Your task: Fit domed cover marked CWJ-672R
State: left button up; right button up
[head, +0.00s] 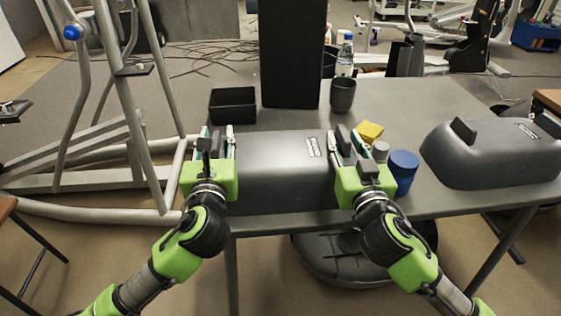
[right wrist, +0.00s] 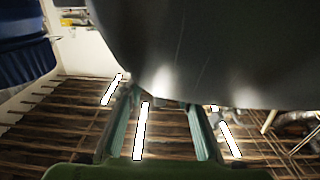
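A grey domed cover (head: 284,170) sits across the front of the table between my two grippers. It has a small label near its right end, too small to read. My left gripper (head: 216,146) is at its left end, fingers apart around a dark upright grip. My right gripper (head: 348,147) is likewise at its right end. In the right wrist view, the two teal fingers (right wrist: 163,115) are spread, with the cover's dark curved surface (right wrist: 205,55) at their tips; contact is unclear. A second grey domed cover (head: 495,155) with a grip and an unreadable label lies at right.
A blue cylinder (head: 403,172) and yellow block (head: 369,132) stand just right of my right gripper. A black tray (head: 233,106), dark upright column (head: 293,60), cup (head: 343,95) and bottle (head: 345,58) are behind. A grey tubular frame (head: 135,120) stands left. Bare tabletop (head: 410,105) shows at back right.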

pick_arm(q)
grip_shut()
pick_arm(e)
grip_shut()
pick_arm(q)
jog(key=shift+r, duration=0.15)
pick_arm(e)
jog(key=shift+r, duration=0.15)
